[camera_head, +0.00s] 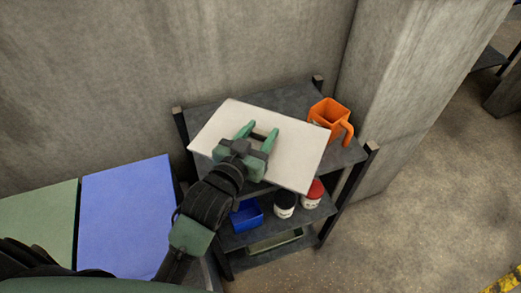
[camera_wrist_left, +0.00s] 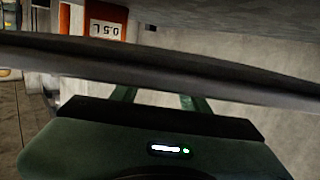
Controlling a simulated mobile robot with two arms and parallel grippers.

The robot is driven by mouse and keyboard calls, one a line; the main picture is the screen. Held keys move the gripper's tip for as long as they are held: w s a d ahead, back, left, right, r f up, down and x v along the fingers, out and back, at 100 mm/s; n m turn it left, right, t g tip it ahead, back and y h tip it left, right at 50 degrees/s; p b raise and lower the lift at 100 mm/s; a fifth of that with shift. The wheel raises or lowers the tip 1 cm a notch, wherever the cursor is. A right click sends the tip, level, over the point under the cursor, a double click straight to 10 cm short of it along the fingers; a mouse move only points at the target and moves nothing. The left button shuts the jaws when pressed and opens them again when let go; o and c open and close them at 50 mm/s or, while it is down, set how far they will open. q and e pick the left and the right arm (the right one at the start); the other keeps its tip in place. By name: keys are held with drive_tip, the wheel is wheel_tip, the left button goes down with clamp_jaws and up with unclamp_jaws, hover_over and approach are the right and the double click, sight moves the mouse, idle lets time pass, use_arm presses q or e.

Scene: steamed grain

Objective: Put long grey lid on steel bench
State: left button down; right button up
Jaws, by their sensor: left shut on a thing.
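The long lid (camera_head: 215,125) shows as a pale grey, flat rectangular board, tilted in the picture over the top of a dark shelf rack. My left gripper (camera_head: 259,136) is over the lid's middle, its green fingers shut on a dark handle on the lid. Whether the lid touches the rack's top is hard to tell. In the left wrist view, a long dark bar (camera_wrist_left: 150,68) crosses in front of the green fingers (camera_wrist_left: 160,98); the grip itself is hidden behind it. No surface is clearly recognisable as the steel bench. My right gripper is not in view.
An orange jug (camera_head: 331,116) stands at the right of the rack's top (camera_head: 205,108), close to the lid. Lower shelves hold a blue bin (camera_head: 246,215) and two jars (camera_head: 285,204). Blue (camera_head: 125,215) and green (camera_head: 38,222) panels lie left. Concrete walls stand behind and right.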

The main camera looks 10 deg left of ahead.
use_arm(q)
drive_tip(key=shift+f, duration=3.15)
drive_tip(key=shift+f+b, duration=0.15)
drive_tip(key=shift+b, duration=0.15)
drive_tip(key=c, duration=0.7)
unclamp_jaws()
